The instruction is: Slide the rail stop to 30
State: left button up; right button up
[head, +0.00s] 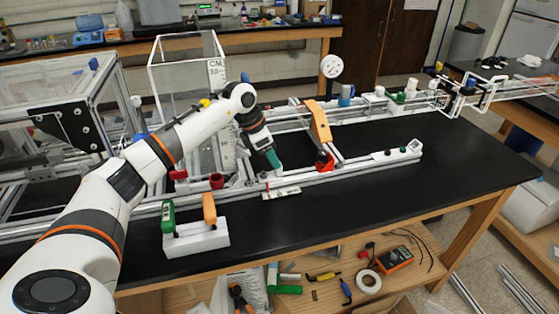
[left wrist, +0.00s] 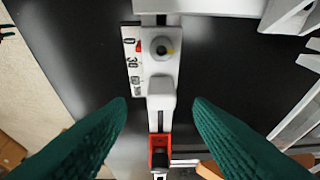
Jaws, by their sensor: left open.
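The rail stop (head: 265,174) is hard to make out in the head view, partly behind my left gripper (head: 276,166). In the left wrist view the stop (left wrist: 161,62) is a pale block with a round grey knob and a raised white tab, on a narrow rail. Its red pointer lies by the 0 end of the white scale plate (left wrist: 133,66), marked 0, 30 and 60. The plate also shows in the head view (head: 282,193). My left gripper (left wrist: 161,104) is open, its green fingers either side of the tab, with visible gaps. My right gripper is out of view.
A red part (left wrist: 158,150) sits farther along the rail. An orange upright (head: 318,122) stands behind it. A white block with green and orange handles (head: 196,236) stands at the front left. The black bench top (head: 370,215) is clear at the front right.

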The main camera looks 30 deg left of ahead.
aim_at(270, 173)
pick_arm(q)
jog(key=x, duration=0.3)
jog(key=shift+w, duration=0.1)
jog(key=shift+p+x, duration=0.35)
jog(key=shift+x, duration=0.45)
jog(key=shift+w, duration=0.1)
grip_shut()
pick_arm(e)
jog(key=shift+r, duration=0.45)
